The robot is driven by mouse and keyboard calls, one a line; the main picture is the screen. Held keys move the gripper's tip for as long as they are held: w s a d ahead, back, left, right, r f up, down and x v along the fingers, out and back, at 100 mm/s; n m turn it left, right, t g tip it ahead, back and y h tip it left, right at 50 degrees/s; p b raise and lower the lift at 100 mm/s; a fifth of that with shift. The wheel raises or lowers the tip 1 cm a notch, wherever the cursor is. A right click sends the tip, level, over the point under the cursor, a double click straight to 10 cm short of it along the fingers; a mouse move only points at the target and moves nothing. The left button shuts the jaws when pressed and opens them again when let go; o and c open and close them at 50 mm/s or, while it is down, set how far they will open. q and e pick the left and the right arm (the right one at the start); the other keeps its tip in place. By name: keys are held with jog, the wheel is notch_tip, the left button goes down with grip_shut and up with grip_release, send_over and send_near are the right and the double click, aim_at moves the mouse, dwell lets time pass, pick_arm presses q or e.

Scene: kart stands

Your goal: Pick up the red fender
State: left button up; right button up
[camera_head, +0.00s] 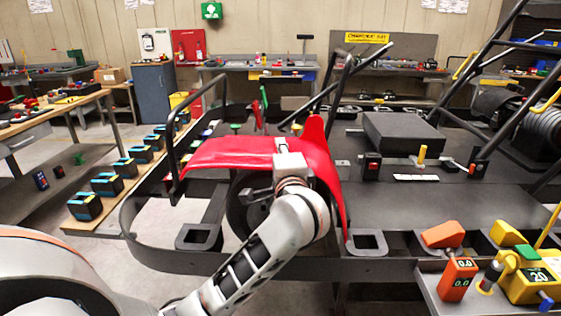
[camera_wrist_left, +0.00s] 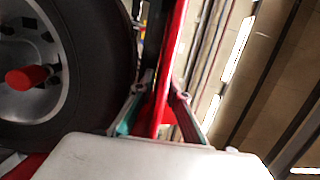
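The red fender (camera_head: 240,154) is a curved sheet at the middle of the head view, above a black wheel (camera_head: 238,212) on the kart frame. My left gripper (camera_head: 290,160) is at the fender's near side, and my forearm hides part of the wheel. In the left wrist view, the fingers of my left gripper (camera_wrist_left: 161,88) stand on both sides of the fender's red edge (camera_wrist_left: 165,72) and appear to press on it. The wheel (camera_wrist_left: 115,55) with a red hub fills the left of that view. Whether the fender rests on anything is hidden. My right gripper is not in view.
The dark kart frame (camera_head: 190,262) surrounds the wheel, with upright bars behind the fender. A black block (camera_head: 400,133) sits on the flat deck to the right. An orange meter (camera_head: 458,279) and a yellow device (camera_head: 530,285) stand at the lower right. Workbenches line the left and back.

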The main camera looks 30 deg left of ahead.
pick_arm(q)
grip_shut()
jog(key=shift+r, duration=0.1)
